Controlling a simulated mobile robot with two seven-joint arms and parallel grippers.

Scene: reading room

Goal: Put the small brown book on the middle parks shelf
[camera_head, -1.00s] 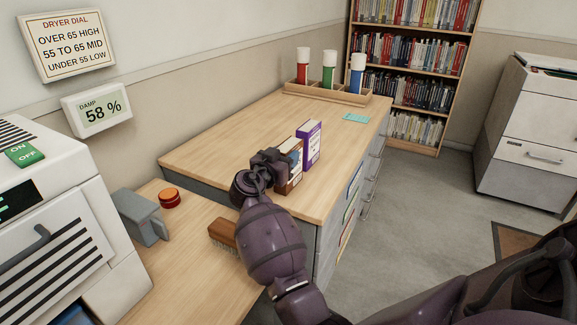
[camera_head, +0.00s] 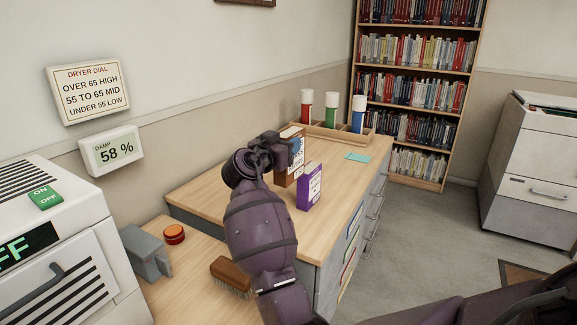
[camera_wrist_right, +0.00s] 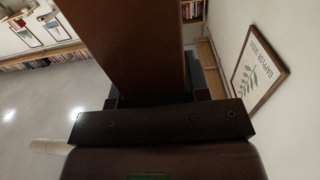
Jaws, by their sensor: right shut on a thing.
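My right gripper (camera_head: 268,155) is shut on a small brown book (camera_head: 295,148) and holds it upright above the wooden counter (camera_head: 220,190). In the right wrist view the book's brown cover (camera_wrist_right: 125,45) fills the middle, between my jaws. A purple book (camera_head: 310,187) with a white label stands upright on the counter, just right of and below the held book. A tall bookcase (camera_head: 450,86) with several filled shelves stands at the back; I cannot tell which shelf is the parks shelf. My left gripper is not in view.
A brush (camera_head: 231,275), a red button (camera_head: 173,234) and a white dryer (camera_head: 60,255) are at the left.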

